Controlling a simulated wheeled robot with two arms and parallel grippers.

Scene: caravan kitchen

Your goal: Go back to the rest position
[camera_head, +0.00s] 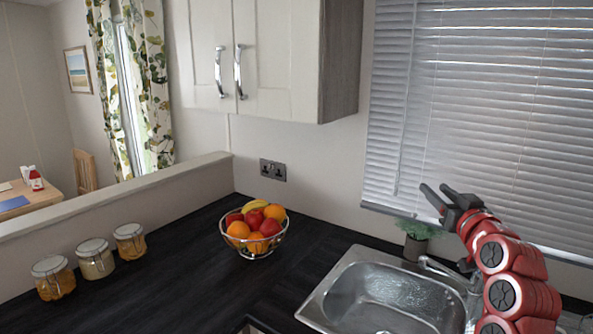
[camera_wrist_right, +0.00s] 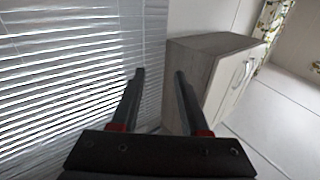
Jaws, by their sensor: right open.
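My right gripper (camera_head: 436,197) is raised in front of the window blind, above the right side of the sink, in the head view. Its two dark fingers are apart with nothing between them. In the right wrist view the open fingers (camera_wrist_right: 158,75) point toward the blind and the side of the wall cupboard. My red right arm (camera_head: 510,275) comes in from the lower right. My left gripper is not in the head view.
A metal sink (camera_head: 345,270) with a tap (camera_head: 440,266) lies below the right gripper. A potted plant (camera_head: 416,240) stands behind it. A fruit bowl (camera_head: 254,232) and several jars (camera_head: 96,260) stand on the dark counter. A wall cupboard (camera_head: 270,60) hangs above; the blind (camera_head: 480,110) is close behind.

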